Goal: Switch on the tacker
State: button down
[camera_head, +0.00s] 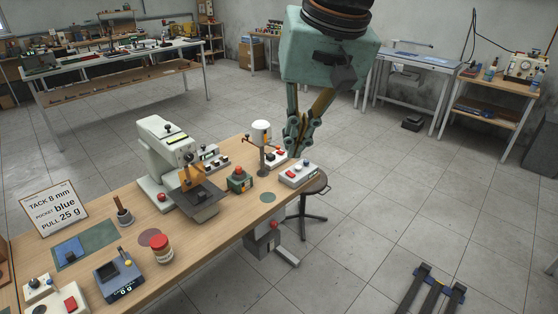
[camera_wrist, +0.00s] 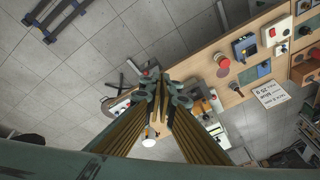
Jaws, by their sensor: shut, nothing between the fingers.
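A pale grey machine (camera_head: 158,150) with an arm, a dark plate and a red button on its base stands mid-bench; I take it for the tacker. A white control box (camera_head: 298,172) with a red switch and knobs lies at the bench's right end. A grey box (camera_head: 262,243) with a red part hangs under the bench edge. My gripper (camera_head: 296,152) is shut and empty, pointing down, and appears just behind the white box; its height above it is unclear. In the wrist view the closed fingertips (camera_wrist: 156,88) partly cover the bench end.
A white-capped post (camera_head: 262,135) and a green box with a red button (camera_head: 239,179) stand near my gripper. A red-lidded jar (camera_head: 161,248) and a blue device (camera_head: 119,277) are at the front left.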

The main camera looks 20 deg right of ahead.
jog(key=w+d+f+m, duration=0.1)
jog(key=w+d, duration=0.1)
jog(key=w, duration=0.5)
jog(key=w+d+f+m, duration=0.1)
jog(key=w+d+f, duration=0.1)
jog(key=w, duration=0.5)
jog(key=m+y+p, duration=0.1)
jog(key=m, duration=0.7)
send_over(291, 172)
jog(key=s+d, duration=0.2)
jog(key=s, duration=0.2)
notch_tip(291, 172, down, 27)
jog(key=shift+f, duration=0.1)
jog(key=b+x, duration=0.1)
jog(key=x, duration=1.1)
jog(key=shift+w+a+f+b, duration=0.1)
jog(key=shift+a+f+b, duration=0.05)
jog(key=shift+f+b, duration=0.25)
jog(key=shift+w+f, duration=0.2)
jog(key=shift+f, duration=0.2)
